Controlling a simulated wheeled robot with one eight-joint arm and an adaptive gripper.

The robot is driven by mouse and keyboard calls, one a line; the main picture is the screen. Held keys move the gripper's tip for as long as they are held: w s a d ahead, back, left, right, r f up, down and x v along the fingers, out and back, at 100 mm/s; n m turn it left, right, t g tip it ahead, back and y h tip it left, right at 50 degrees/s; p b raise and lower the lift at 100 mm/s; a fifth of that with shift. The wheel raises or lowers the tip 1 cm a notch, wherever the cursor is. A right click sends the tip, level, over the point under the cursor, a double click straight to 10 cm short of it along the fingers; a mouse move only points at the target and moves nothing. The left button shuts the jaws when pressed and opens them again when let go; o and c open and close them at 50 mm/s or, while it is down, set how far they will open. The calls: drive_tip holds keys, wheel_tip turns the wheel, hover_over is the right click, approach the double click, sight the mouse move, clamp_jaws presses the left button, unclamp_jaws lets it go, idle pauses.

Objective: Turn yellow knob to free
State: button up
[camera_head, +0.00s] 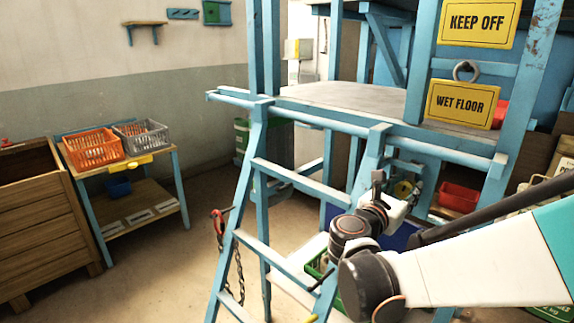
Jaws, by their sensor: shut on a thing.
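No "free" marking can be made out.
A blue ladder (245,200) and platform (345,97) stand close around my arm. A red bin (459,196) sits right of my gripper. Yellow signs (463,104) hang above. Orange (93,148) and grey (141,136) baskets stand on a left table. Floor between is clear.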

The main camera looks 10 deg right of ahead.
sight(403, 192)
drive_tip(key=m, duration=1.1)
drive_tip(key=shift+s+f+m+p, duration=0.1)
drive_tip(key=shift+m+p, duration=0.25)
drive_tip(key=shift+m, duration=1.75)
drive_tip(key=o, duration=1.1)
drive_tip(key=shift+s, duration=0.1)
drive_tip(key=v, duration=0.6)
drive_tip(key=shift+s+a, duration=0.45)
drive_tip(key=shift+a, duration=0.1)
